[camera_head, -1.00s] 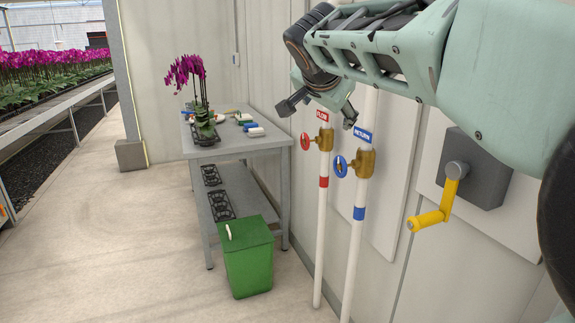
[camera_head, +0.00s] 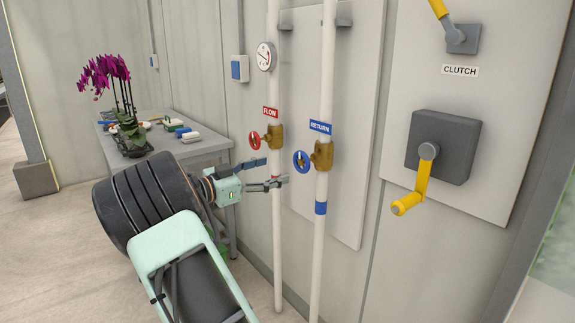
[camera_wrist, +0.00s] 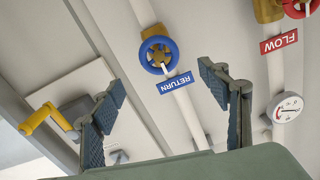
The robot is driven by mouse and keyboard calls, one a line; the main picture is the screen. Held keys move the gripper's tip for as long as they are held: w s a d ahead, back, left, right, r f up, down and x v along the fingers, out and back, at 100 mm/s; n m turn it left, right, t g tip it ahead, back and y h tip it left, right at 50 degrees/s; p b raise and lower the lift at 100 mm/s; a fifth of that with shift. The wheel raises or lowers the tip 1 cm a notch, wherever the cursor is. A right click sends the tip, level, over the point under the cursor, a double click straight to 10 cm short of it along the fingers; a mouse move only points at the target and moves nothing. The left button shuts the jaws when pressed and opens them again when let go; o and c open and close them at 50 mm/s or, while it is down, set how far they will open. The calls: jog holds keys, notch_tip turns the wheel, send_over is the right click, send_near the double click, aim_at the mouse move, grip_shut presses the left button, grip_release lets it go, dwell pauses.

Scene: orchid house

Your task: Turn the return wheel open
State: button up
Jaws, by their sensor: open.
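The blue return wheel (camera_head: 302,161) sits on a brass valve on the right white pipe, below the blue RETURN label (camera_head: 320,127). In the wrist view the return wheel (camera_wrist: 159,55) shows upper middle, beyond and between the spread fingers. My gripper (camera_head: 272,172) is open and empty, left of the wheel and slightly lower, in front of the left pipe. It also shows in the wrist view (camera_wrist: 168,105), with its two fingers wide apart. It appears apart from the wheel.
The red flow wheel (camera_head: 255,140) is just above my gripper on the left pipe, under a gauge (camera_head: 265,56). A grey box with a yellow crank (camera_head: 424,182) is at right. A table (camera_head: 185,150) with an orchid stands behind my arm.

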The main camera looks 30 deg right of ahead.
aim_at(299, 163)
jog(key=d, duration=0.7)
jog(key=d+b, duration=0.1)
jog(key=d, duration=0.3)
jog(key=shift+w+f, duration=0.15)
jog(key=shift+w, duration=0.25)
jog(key=shift+a, duration=0.1)
jog(key=c, duration=1.2)
